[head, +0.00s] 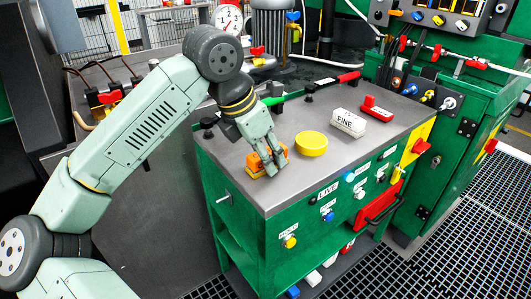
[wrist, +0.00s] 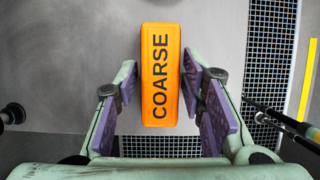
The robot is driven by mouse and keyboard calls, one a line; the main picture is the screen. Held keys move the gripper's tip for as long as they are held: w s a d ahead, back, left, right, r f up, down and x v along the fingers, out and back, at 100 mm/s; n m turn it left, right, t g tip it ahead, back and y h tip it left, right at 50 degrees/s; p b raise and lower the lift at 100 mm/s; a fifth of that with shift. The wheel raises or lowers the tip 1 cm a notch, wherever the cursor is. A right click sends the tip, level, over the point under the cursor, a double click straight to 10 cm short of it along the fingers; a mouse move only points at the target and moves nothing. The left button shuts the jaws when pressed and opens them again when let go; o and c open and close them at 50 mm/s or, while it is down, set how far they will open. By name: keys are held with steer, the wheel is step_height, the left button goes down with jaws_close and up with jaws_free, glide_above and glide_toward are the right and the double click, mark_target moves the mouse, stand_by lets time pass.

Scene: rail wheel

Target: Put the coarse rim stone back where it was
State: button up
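The coarse rim stone is an orange block (head: 255,163) at the front left of the green cart's grey top (head: 310,115). In the wrist view the orange block (wrist: 160,40) shows the word COARSE, running lengthwise between my fingers. My gripper (head: 268,163) points down over the block, with a finger on either side. In the wrist view the purple pads of my gripper (wrist: 159,85) stand apart, with a narrow gap visible on each side of the block. The fingers partly hide the block in the head view. I cannot tell whether its underside touches the top.
A green and red bar tool (head: 312,88) lies along the back. Black floor grating (head: 470,220) lies beyond the cart.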

steer(key=shift+o, duration=1.1)
steer(key=shift+r, duration=0.25)
steer(key=v, duration=1.1)
steer(key=shift+r, duration=0.4)
steer(key=shift+a, duration=0.1)
